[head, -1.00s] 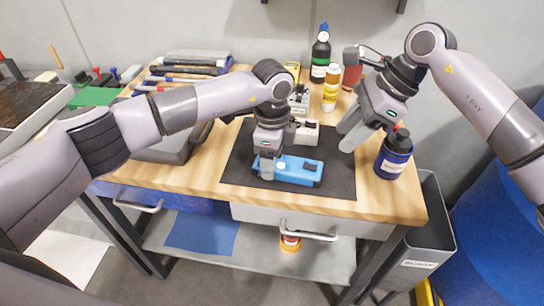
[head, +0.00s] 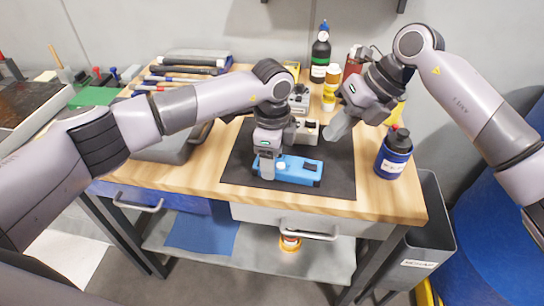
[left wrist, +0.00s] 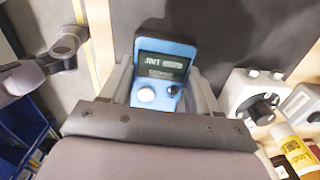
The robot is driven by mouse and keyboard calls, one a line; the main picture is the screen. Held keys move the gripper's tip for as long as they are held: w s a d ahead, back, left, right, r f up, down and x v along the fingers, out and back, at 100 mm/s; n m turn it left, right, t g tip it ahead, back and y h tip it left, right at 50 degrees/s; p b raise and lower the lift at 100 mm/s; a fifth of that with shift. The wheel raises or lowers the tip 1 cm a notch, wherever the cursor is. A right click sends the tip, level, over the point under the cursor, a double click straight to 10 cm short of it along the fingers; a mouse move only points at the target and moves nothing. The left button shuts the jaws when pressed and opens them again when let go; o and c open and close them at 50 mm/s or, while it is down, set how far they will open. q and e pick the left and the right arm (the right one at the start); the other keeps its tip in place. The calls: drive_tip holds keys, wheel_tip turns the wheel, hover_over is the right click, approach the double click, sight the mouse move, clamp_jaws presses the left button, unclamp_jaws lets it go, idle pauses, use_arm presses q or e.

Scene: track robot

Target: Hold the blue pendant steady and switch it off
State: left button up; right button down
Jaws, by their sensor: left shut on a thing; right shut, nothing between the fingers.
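The blue pendant (head: 298,171) lies on the black mat (head: 340,182) near the front of the bench. My left gripper (head: 267,168) is shut on its left end, coming down from above. The switch state cannot be read. My right gripper (head: 337,128) is shut and empty, above the mat's right side, up and to the right of the pendant and apart from it.
Grey-white devices (head: 306,131) with knobs stand behind the pendant. A dark blue bottle (head: 394,155) stands right of the mat. A yellow bottle (head: 331,88) and a black-green bottle (head: 320,60) stand at the back. The mat's front right is clear.

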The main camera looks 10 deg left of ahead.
sight(309, 165)
drive_tip(key=shift+s+a+f+m+y, duration=0.15)
drive_tip(key=shift+a+f+m, duration=0.7)
drive_tip(key=shift+m, duration=3.1)
drive_tip(key=shift+a+f+m+y, duration=0.2)
drive_tip(key=shift+a+f+m, duration=0.7)
drive_tip(key=shift+m, duration=3)
drive_tip(key=shift+s+a+f+m+y, duration=0.3)
drive_tip(key=shift+f+m, duration=1)
drive_tip(key=shift+m, duration=2.65)
drive_tip(key=shift+w+a+f, duration=0.1)
drive_tip(key=shift+w+f, duration=0.05)
drive_tip(key=shift+w, duration=0.05)
